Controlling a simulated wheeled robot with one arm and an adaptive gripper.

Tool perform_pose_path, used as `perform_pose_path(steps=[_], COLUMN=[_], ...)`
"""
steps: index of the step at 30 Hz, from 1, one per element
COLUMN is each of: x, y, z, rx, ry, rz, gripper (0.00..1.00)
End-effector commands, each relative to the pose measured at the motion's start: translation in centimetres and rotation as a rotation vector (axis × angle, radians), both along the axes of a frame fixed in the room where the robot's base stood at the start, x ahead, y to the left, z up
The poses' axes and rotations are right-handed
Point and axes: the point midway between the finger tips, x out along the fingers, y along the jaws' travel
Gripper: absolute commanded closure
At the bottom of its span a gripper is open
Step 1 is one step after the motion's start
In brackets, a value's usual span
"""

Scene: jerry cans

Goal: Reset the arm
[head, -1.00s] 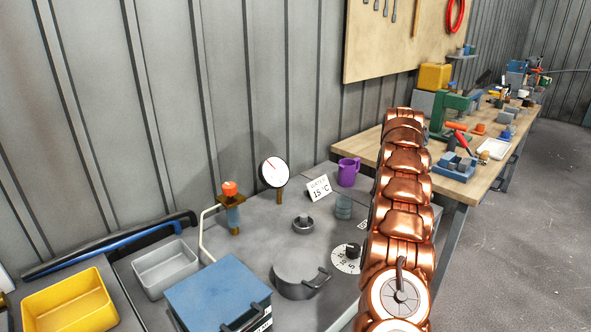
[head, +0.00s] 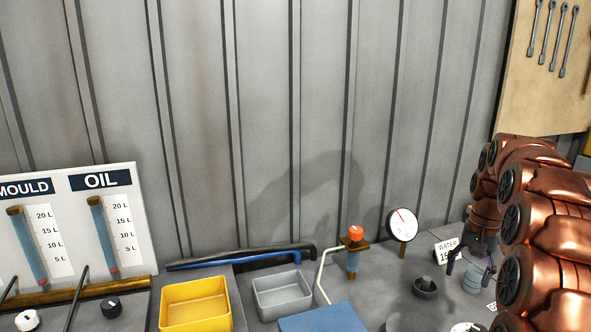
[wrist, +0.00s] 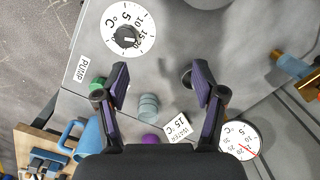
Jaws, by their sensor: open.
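My copper-coloured arm (head: 545,225) stands folded at the right edge of the head view, its upper links bent over. My gripper (head: 470,268) hangs below it over the grey bench (head: 365,290), near the water card. In the wrist view my gripper (wrist: 157,82) shows two dark purple-sided fingers spread wide. The arm's lower part is cut off by the picture edge.
Near the gripper are a water card (head: 449,249), a pale ribbed cylinder (wrist: 148,107), a round gauge (head: 403,224) and a pump dial (wrist: 127,35). Yellow (head: 195,305) and grey (head: 283,294) bins stand further left. The corrugated wall (head: 270,130) rises behind the bench.

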Motion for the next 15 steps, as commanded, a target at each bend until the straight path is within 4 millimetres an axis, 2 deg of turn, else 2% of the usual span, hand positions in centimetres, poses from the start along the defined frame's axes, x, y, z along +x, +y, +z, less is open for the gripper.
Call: perform_pose_path(steps=[1,6,15], x=[-0.7,-3.4,-9.5], y=[1.6,6.2,13.4], z=[0.6,1.9,2.9], rx=[0.002,0.007,0.013], ry=[0.004,0.013,0.036], rz=[0.028,0.113,0.257], gripper=[0.31,0.31,0.31])
